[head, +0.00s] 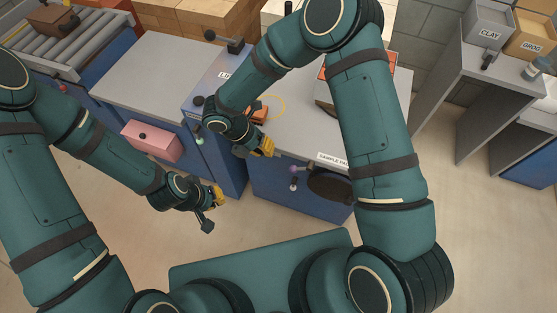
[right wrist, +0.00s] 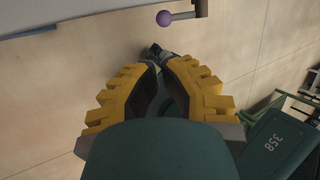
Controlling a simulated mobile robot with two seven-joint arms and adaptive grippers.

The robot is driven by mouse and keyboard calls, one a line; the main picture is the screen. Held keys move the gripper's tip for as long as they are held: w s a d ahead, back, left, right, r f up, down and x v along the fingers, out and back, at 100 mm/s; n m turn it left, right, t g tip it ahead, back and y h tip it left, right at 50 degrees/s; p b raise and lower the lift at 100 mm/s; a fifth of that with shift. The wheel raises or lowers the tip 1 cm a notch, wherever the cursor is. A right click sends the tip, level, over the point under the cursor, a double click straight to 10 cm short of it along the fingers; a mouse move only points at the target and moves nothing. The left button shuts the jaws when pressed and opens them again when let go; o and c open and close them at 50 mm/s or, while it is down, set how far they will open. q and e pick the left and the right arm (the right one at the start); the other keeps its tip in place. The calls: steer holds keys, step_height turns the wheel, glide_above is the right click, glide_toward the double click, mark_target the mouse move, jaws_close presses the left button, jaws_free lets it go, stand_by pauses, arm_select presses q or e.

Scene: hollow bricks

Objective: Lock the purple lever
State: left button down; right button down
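The purple lever (head: 292,168) is on the front of the blue cabinet under the label that starts "SAMPLE". Its purple ball (right wrist: 163,18) shows at the top of the right wrist view, on a short grey rod. My right gripper (head: 266,148) is near the cabinet's front edge, left of and above the lever in the head view. In the right wrist view its yellow fingers (right wrist: 163,66) have a gap between the tips, and the ball is beyond them, not touched. My left gripper (head: 219,195) is lower left, over the floor; its fingers are too small to judge.
A pink box-like front (head: 152,141) and a blue cabinet (head: 212,150) are at the left. A dark round part (head: 330,187) is right of the lever. Bins marked CLAY (head: 488,33) and GROG (head: 530,45) are at the right. Floor in front is clear.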

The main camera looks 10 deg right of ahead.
steer(key=b+x, duration=0.1)
steer(key=x, duration=1.2)
steer(key=shift+d+f+b, duration=0.2)
steer(key=shift+f+b, duration=0.05)
steer(key=shift+b, duration=0.1)
steer(key=shift+f, duration=0.1)
steer(key=shift+f+h+b, duration=0.15)
steer(key=shift+h+b, duration=0.2)
steer(key=shift+h, duration=0.05)
steer(key=shift+f, duration=0.2)
steer(key=shift+s+d+f+g+h+b, duration=0.25)
steer(key=shift+d+f+g+h+b, duration=0.25)
steer(key=shift+b, duration=0.35)
steer(key=shift+s+d+f+g+h+b, duration=0.25)
steer(key=shift+f+h+b, duration=0.25)
steer(key=shift+f+b, duration=0.3)
